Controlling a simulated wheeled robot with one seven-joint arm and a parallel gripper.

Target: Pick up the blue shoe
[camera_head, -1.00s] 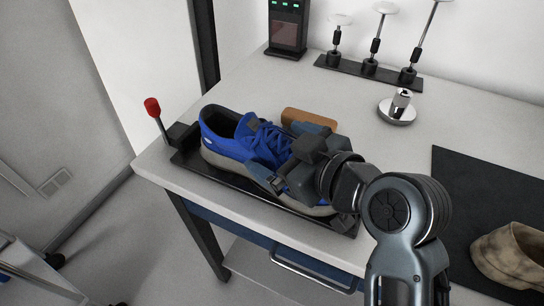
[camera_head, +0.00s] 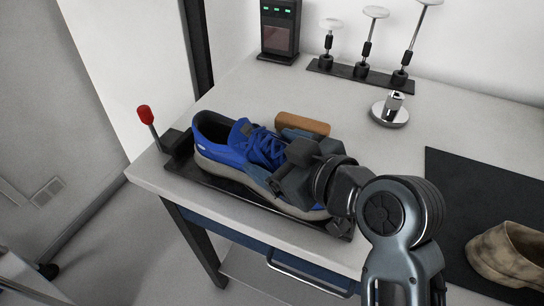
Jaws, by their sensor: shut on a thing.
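The blue shoe (camera_head: 224,150) has a grey sole and blue laces. It lies in a black tray (camera_head: 222,184) on the left part of the white table, its heel to the left. My gripper (camera_head: 278,166) is shut on the shoe across its front half, coming from the right. The gripper and wrist hide most of the toe. I cannot clearly tell whether the sole is clear of the tray.
A red-knobbed lever (camera_head: 145,115) stands at the tray's left end. A brown block (camera_head: 303,124) lies behind the shoe. A metal disc stand (camera_head: 389,113), a rack of several round-topped posts (camera_head: 358,76) and a black device (camera_head: 280,30) stand farther back. A beige shoe (camera_head: 506,254) lies on a dark mat (camera_head: 455,190) at right.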

